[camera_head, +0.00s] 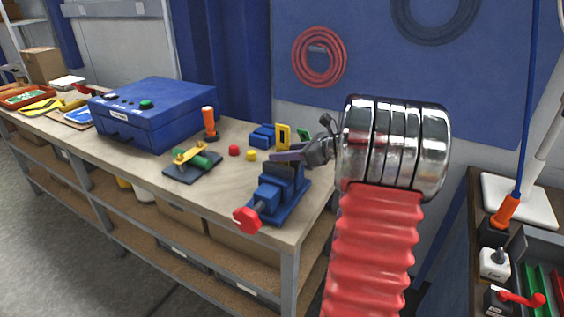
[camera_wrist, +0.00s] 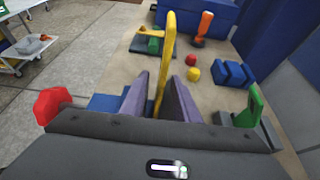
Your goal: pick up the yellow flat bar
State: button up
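The yellow flat bar (camera_head: 283,136) stands upright above the blue vise (camera_head: 286,203) near the bench's right end. In the wrist view the bar (camera_wrist: 165,55) appears nearly edge-on. It runs down between the two purple fingers of my gripper (camera_wrist: 161,82), with a gap showing on each side. My gripper (camera_head: 284,157) is open around the bar, just above the vise in the head view. The bar's lower end is hidden, so I cannot tell how the vise holds it. The vise's red knob (camera_wrist: 52,105) is left of the fingers in the wrist view.
Blue blocks (camera_head: 262,135), a red piece (camera_head: 234,150), a small yellow piece (camera_head: 251,155) and a green part (camera_wrist: 250,104) are close by. A green-and-yellow fixture (camera_head: 192,162), an orange-handled tool (camera_head: 209,122) and a large blue box (camera_head: 152,112) stand farther left. Bare bench lies between them.

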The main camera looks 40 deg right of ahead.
dwell(0.4)
grip_shut()
